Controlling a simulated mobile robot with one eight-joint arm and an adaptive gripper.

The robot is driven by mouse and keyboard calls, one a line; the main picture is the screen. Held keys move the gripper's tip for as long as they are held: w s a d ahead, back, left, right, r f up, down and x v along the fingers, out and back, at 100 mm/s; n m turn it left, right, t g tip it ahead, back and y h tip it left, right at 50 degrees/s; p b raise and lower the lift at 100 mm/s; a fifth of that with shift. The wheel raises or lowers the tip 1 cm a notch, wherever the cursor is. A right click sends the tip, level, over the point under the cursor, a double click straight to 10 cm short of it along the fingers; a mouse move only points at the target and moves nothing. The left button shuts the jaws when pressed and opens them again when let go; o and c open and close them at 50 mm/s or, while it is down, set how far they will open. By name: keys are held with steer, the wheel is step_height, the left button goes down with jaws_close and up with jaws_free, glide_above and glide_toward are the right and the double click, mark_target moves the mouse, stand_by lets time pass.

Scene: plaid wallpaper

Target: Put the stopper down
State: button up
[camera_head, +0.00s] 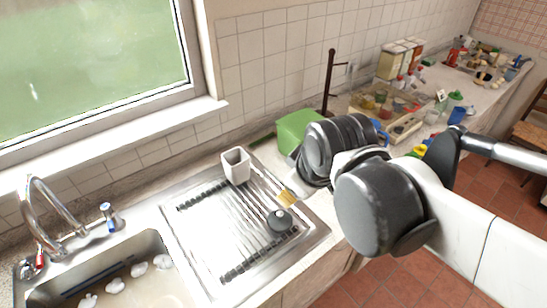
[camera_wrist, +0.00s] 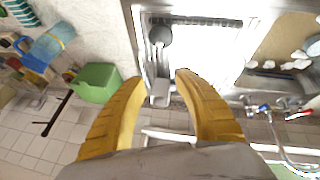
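A dark grey round object with a small knob, which looks like the stopper (camera_head: 280,220), rests on the ribbed metal drainboard (camera_head: 190,245) near its front right side. It also shows in the wrist view (camera_wrist: 160,35), beyond my fingertips. My gripper (camera_wrist: 158,77) has its two yellow fingers apart, with nothing seen held between them. In the head view only a yellow fingertip of my gripper (camera_head: 287,198) shows, just behind the stopper in the picture; my arm hides the rest. I cannot tell the height gap between them.
A white square cup (camera_head: 236,166) stands at the back of the drainboard; it shows between my fingers in the wrist view (camera_wrist: 160,92). The sink (camera_head: 120,275) with white lumps lies left. A green box (camera_head: 298,131) and cluttered counter lie right. Bare drainboard surrounds the stopper.

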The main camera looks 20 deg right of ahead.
steer(key=m, duration=0.2)
steer(key=s+m+t, duration=0.1)
steer(key=m, duration=0.1)
steer(key=s+m, duration=0.1)
steer(key=shift+s+a+r+m+t, duration=0.1)
steer(key=shift+s+r+m+t, duration=0.1)
steer(key=shift+m+t, duration=0.15)
